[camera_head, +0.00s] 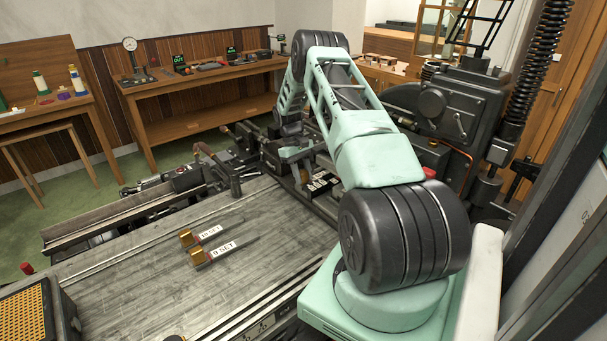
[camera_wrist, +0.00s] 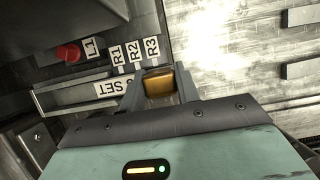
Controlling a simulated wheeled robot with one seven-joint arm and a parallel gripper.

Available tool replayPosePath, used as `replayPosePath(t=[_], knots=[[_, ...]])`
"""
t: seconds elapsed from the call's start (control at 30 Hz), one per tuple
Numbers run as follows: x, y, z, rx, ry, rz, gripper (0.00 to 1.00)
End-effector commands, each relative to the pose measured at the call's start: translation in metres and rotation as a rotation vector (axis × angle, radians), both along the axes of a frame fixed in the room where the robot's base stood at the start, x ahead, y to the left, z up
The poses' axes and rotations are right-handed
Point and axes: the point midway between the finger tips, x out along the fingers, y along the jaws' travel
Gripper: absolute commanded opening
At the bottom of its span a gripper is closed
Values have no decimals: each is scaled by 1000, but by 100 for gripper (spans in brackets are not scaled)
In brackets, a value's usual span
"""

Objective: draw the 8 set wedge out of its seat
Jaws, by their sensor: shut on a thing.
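In the wrist view my gripper (camera_wrist: 160,73) is closed around a brass block (camera_wrist: 158,84), with one grey finger on each side. A white tag reading SET (camera_wrist: 108,89) lies just left of the left finger, upside down. Its number is hidden, so I cannot read whether this is the 8 set wedge. A grey bar and slot run left from there; how deep the wedge sits is not clear. In the head view my arm's far end reaches the machine at the back, and the gripper's hold cannot be made out there.
Labels R1, R2, R3 (camera_wrist: 134,54) and a red knob (camera_wrist: 68,53) are beside the gripper. In the head view the 10 SET wedge (camera_head: 210,233) and 9 SET wedge (camera_head: 222,250) lie on the grey bench (camera_head: 130,285). Bench space around them is clear.

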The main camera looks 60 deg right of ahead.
Motion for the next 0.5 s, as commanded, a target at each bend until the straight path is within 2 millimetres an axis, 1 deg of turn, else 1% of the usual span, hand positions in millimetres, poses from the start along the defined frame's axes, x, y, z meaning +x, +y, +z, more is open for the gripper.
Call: replayPosePath(t=[0.5], knots=[[8,24,2,-2,-1,2,4]])
